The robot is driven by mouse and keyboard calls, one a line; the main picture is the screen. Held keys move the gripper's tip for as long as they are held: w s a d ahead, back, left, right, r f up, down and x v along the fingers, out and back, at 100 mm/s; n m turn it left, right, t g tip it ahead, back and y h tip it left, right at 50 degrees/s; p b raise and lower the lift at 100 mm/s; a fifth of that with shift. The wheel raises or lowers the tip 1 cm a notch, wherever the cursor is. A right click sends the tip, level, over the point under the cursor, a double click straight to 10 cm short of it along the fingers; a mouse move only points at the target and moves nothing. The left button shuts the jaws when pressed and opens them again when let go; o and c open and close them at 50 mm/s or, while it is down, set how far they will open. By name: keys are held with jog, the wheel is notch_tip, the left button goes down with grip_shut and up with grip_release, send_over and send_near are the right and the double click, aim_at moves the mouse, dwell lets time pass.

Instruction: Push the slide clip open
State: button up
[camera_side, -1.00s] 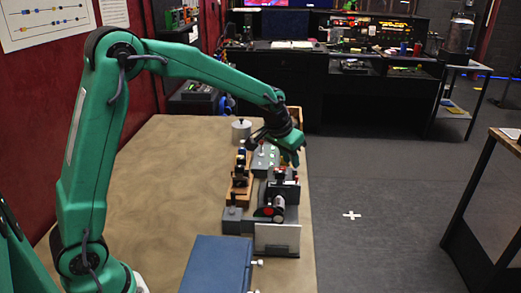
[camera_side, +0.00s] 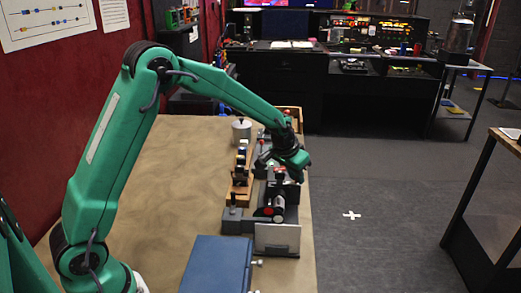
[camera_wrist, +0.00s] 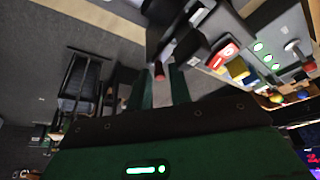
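My gripper (camera_side: 297,164) hangs over the right edge of the table, above the dark device (camera_side: 284,190) with a red knob and a cylinder. In the wrist view my gripper (camera_wrist: 160,82) shows two green fingers with a gap between them. A small reddish tip (camera_wrist: 158,71) shows near the fingertips, beside the dark device (camera_wrist: 188,30); I cannot tell if the fingers touch it. I cannot make out the slide clip for certain; my gripper partly hides the device in the side view.
A red button (camera_wrist: 223,54), a yellow block (camera_wrist: 238,69) and a grey panel with green lights (camera_wrist: 265,58) are close by. A wooden stand (camera_side: 240,180), a white card (camera_side: 277,239) and a blue box (camera_side: 216,265) are on the table (camera_side: 160,190). Its left part is clear.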

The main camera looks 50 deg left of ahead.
grip_shut()
jog(key=shift+w+d, duration=0.7)
grip_release()
jog(key=shift+r, duration=0.1)
